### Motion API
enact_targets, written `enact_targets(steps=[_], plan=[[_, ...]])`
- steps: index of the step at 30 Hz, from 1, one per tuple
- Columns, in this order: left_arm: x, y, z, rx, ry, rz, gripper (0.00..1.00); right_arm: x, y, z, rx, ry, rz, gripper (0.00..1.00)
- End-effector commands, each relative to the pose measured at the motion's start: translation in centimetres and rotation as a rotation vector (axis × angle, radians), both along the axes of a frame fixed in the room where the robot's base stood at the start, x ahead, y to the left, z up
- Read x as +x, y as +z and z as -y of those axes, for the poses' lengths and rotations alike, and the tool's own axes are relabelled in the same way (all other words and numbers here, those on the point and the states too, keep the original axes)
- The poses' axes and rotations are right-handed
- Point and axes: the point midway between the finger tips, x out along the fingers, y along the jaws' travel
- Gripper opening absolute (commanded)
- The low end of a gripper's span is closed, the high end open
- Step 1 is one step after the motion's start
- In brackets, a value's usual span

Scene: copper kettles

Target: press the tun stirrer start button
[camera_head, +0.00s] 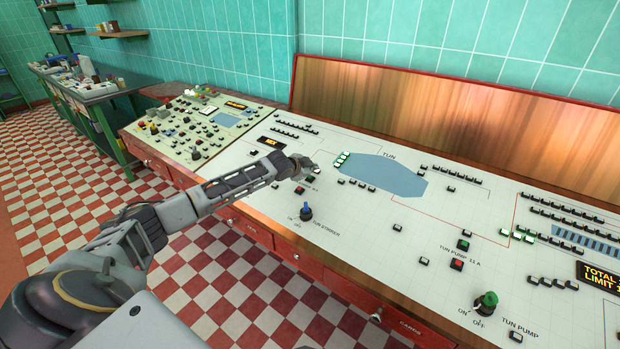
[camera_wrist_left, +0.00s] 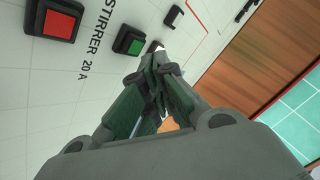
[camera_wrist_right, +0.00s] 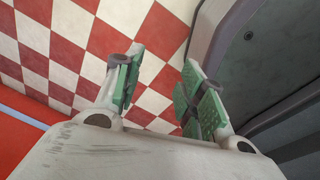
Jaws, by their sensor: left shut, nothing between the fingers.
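The green button (camera_wrist_left: 130,40) in a black housing shows in the left wrist view, beside the printed words "STIRRER 20 A". A red button (camera_wrist_left: 58,27) sits on the other side of those words. My left gripper (camera_wrist_left: 154,70) is shut and empty, its tips just beside the green button; I cannot tell whether they touch it. In the head view my left gripper (camera_head: 306,167) hangs over the console, above a small button (camera_head: 299,190), and hides part of the panel there. My right gripper (camera_wrist_right: 160,75) is open and empty over the checkered floor.
The white console (camera_head: 360,225) slopes along the wall. A blue knob (camera_head: 306,212) labelled TUN STIRRER stands nearer the front edge. A green knob (camera_head: 487,301) and the TUN PUMP buttons (camera_head: 464,245) are to the right. A cream panel (camera_head: 190,125) lies left.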

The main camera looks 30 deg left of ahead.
Motion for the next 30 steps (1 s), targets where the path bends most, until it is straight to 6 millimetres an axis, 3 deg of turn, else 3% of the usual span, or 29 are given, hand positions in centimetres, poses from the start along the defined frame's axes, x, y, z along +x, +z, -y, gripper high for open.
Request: enact_targets(steps=[12, 30], plan=[[0.0, 0.0, 0.0, 0.000, 0.000, 0.000, 0.00, -2.3, -0.7, 0.2, -0.001, 0.002, -0.020, 0.40], [-0.5, 2.7, 0.0, 0.000, 0.000, 0.000, 0.00, -3.4, 1.9, -2.5, 0.028, -0.001, -0.033, 0.40]])
